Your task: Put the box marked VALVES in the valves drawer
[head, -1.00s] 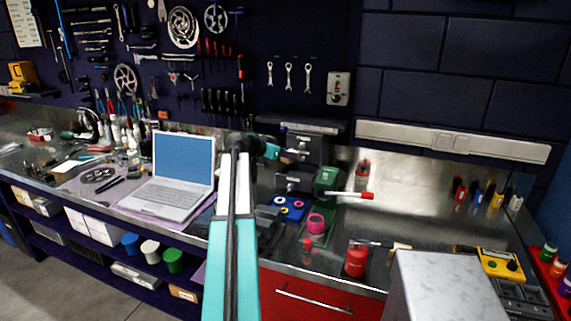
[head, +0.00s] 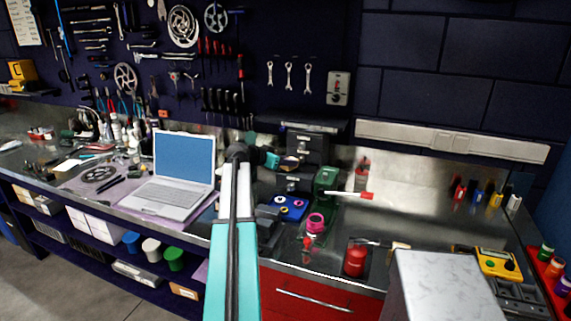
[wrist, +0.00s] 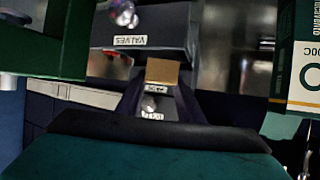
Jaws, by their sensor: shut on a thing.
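My gripper (head: 280,160) is at the small dark drawer unit (head: 313,150) on the bench, right of the laptop. In the wrist view its dark fingers (wrist: 162,86) are shut on a small tan box (wrist: 162,71). The box has a pale label on one side, too small to read for certain. A dark drawer front (wrist: 145,22) with an upside-down VALVES label (wrist: 131,41) and a round knob lies just beyond the box. This drawer looks pulled out. The box appears apart from it, but the exact gap cannot be told.
A green object (head: 326,180) stands close to the right of the drawers. A green and white box (wrist: 302,60) is near the right edge in the wrist view. A laptop (head: 178,178), a red canister (head: 356,258) and a pink ring (head: 316,222) are on the bench.

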